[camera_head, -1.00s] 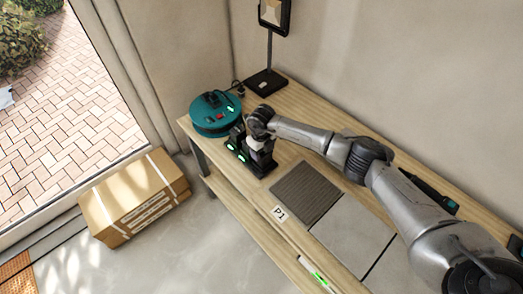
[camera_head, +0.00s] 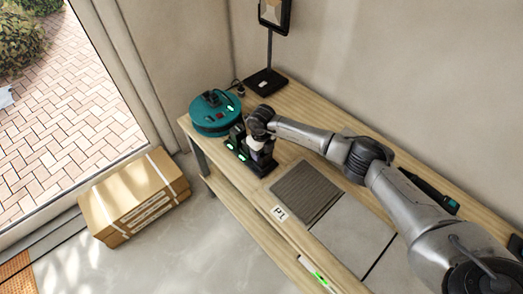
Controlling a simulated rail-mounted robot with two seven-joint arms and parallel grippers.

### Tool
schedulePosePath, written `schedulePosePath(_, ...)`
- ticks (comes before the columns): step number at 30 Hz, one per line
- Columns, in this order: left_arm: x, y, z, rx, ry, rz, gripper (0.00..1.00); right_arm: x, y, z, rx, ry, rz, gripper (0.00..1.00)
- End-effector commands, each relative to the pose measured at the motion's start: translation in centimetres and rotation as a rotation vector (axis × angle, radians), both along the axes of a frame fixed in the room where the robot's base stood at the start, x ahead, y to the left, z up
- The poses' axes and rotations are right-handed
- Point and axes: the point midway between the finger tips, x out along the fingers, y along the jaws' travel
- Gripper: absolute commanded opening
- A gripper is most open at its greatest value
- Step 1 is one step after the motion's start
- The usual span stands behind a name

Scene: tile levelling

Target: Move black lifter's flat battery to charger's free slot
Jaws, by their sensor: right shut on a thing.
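The black charger (camera_head: 257,168) stands on the bench's left end, with green lights along its front. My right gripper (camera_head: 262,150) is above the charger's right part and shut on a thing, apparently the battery. The gripper hides most of that thing, and I cannot tell whether it is seated in a slot. A black tool with a green light (camera_head: 430,190) lies at the back right, partly behind my right arm; it may be a lifter. My left gripper is out of view.
A teal round reel (camera_head: 211,116) stands close left of the charger. A black stand (camera_head: 266,82) is behind it. A grey ribbed pad (camera_head: 307,193) and pale tiles (camera_head: 352,232) lie to the right. A cardboard box (camera_head: 134,197) is on the floor.

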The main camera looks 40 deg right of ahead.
Motion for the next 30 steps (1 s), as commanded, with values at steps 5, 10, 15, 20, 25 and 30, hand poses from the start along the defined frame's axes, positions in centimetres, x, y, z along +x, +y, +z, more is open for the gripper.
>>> schedulePosePath(5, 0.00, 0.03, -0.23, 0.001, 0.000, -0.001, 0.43, 0.02, 0.02, -0.28, 0.000, -0.001, 0.000, 0.32)
schedulePosePath(10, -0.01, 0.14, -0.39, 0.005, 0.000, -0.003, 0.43, 0.02, 0.02, -0.53, 0.000, -0.001, 0.000, 0.32)
schedulePosePath(15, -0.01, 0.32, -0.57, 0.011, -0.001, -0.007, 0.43, 0.03, 0.02, -0.77, 0.000, -0.001, 0.000, 0.32)
schedulePosePath(20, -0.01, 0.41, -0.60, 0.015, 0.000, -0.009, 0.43, 0.03, 0.02, -0.84, 0.000, -0.001, 0.000, 0.32)
schedulePosePath(25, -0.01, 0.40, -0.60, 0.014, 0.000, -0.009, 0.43, 0.02, 0.02, -0.85, 0.000, 0.000, 0.000, 0.57)
schedulePosePath(30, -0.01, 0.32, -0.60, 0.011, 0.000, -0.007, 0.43, 0.02, 0.01, -0.85, 0.000, 0.000, 0.000, 0.73)
